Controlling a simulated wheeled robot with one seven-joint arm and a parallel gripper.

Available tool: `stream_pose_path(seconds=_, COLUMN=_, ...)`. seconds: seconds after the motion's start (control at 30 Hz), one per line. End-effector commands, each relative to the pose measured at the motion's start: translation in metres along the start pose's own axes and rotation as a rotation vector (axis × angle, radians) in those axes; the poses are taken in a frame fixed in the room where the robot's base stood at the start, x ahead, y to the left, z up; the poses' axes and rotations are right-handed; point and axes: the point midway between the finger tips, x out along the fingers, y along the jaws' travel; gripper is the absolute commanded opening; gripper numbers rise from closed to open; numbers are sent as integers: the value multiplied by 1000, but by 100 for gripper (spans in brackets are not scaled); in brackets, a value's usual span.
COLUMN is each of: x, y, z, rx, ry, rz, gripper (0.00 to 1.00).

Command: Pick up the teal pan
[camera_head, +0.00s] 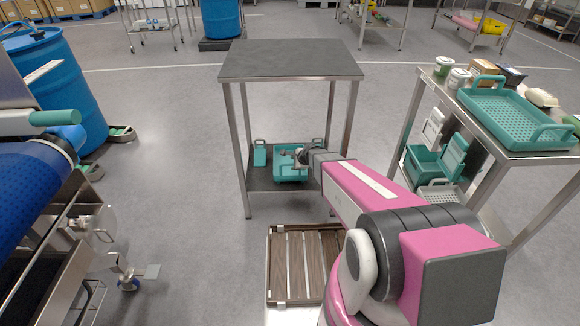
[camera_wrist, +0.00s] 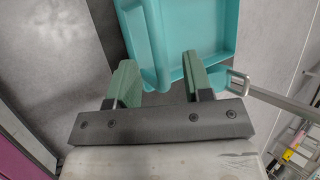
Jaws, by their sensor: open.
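The teal pan (camera_head: 288,175) sits on the lower shelf (camera_head: 262,181) of the metal table. My gripper (camera_wrist: 158,70) is open, with a green finger on each side of the near end of the handle in the picture. I cannot tell whether the fingers touch it. In the head view my gripper (camera_head: 301,156) reaches in under the tabletop and partly covers the pan. Another teal piece (camera_head: 260,153) stands left of the pan on the shelf.
The dark tabletop (camera_head: 290,60) lies above the shelf, with metal legs at its corners. A slatted wooden pallet (camera_head: 300,262) lies on the floor in front. A cart (camera_head: 518,145) with teal trays stands right, a blue conveyor (camera_head: 35,190) left. The floor between conveyor and table is mostly clear.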

Motion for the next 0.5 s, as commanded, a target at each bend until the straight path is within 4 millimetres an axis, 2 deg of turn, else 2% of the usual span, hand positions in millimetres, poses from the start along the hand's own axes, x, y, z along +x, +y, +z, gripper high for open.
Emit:
stream_pose_path(seconds=0.17, x=11, y=0, z=1, rx=-1, ry=0, rz=1, gripper=46)
stream_pose_path(seconds=0.5, x=54, y=-1, z=4, rx=-2, ry=0, rz=0, gripper=46)
